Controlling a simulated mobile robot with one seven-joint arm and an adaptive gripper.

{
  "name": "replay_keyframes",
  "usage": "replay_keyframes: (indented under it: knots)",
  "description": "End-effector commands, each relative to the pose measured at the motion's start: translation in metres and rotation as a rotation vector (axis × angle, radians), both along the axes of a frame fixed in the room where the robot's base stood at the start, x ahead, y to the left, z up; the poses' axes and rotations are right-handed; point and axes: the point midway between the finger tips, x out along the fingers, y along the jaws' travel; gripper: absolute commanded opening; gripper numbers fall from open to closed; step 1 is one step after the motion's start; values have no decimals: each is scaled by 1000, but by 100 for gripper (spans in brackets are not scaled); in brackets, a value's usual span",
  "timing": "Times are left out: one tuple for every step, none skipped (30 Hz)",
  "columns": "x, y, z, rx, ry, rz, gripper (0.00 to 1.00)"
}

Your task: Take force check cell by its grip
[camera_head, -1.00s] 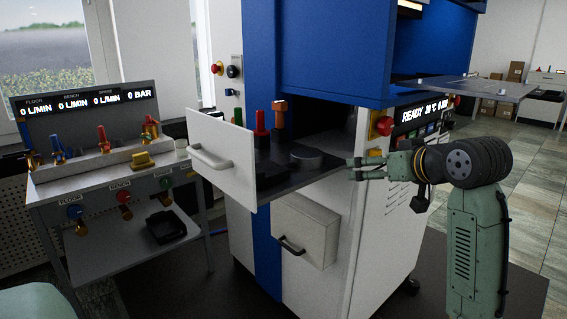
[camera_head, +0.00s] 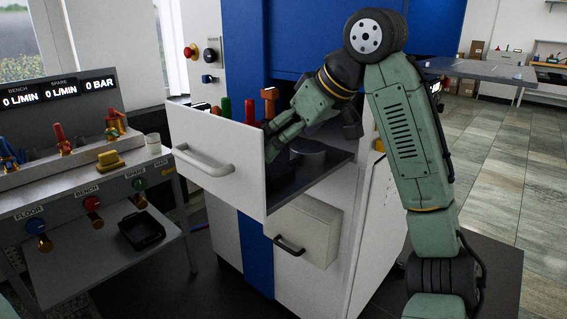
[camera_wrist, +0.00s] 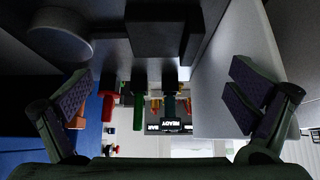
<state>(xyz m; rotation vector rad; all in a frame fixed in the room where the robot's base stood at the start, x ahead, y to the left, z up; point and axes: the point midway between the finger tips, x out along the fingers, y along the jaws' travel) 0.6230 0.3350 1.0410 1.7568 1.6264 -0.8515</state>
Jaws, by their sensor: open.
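The open white drawer (camera_head: 222,150) holds several things, and I cannot tell for sure which is the force check cell. A grey round disc (camera_head: 307,152) lies on its dark floor and shows at the upper left of the wrist view (camera_wrist: 60,32). A black block shows at the top middle of the wrist view (camera_wrist: 165,30). Red (camera_wrist: 107,100), green (camera_wrist: 138,97) and orange (camera_wrist: 78,118) upright handles stand in the drawer. My gripper (camera_head: 274,148) points down into the drawer, left of the disc, open and empty. Its spread fingers flank the wrist view (camera_wrist: 162,98).
The drawer's front panel and handle (camera_head: 205,160) stand close left of my gripper. The blue and white press (camera_head: 335,45) rises behind. A smaller box-shaped drawer (camera_head: 303,232) sits below. A bench with valves and a gauge panel (camera_head: 60,92) stands at the left.

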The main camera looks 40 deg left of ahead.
Motion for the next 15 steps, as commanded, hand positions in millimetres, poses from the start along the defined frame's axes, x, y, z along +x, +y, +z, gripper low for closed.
replay_keyframes:
  knots:
    - [0, 7, -8, 0, 3, 3, 100]
    - [0, 10, -12, 0, 3, 4, 100]
    - [1, 13, -16, 1, 2, 2, 100]
    - [1, 15, -19, 1, 1, 1, 100]
    - [1, 18, -22, 2, 1, 2, 100]
    - [1, 20, -25, 2, 1, 1, 100]
    - [1, 21, -26, 2, 1, 1, 100]
    - [1, 22, -27, 2, -1, 1, 100]
    - [1, 23, -28, 2, -1, 1, 100]
    - [1, 23, -30, 2, -1, 1, 100]
    - [1, 24, -31, 2, 0, 0, 100]
    - [1, 25, -33, 1, 0, 0, 100]
    - [1, 26, -36, 1, 0, 0, 100]
    - [0, 28, -39, 0, 0, 0, 100]
    - [0, 30, -44, 0, 0, 0, 100]
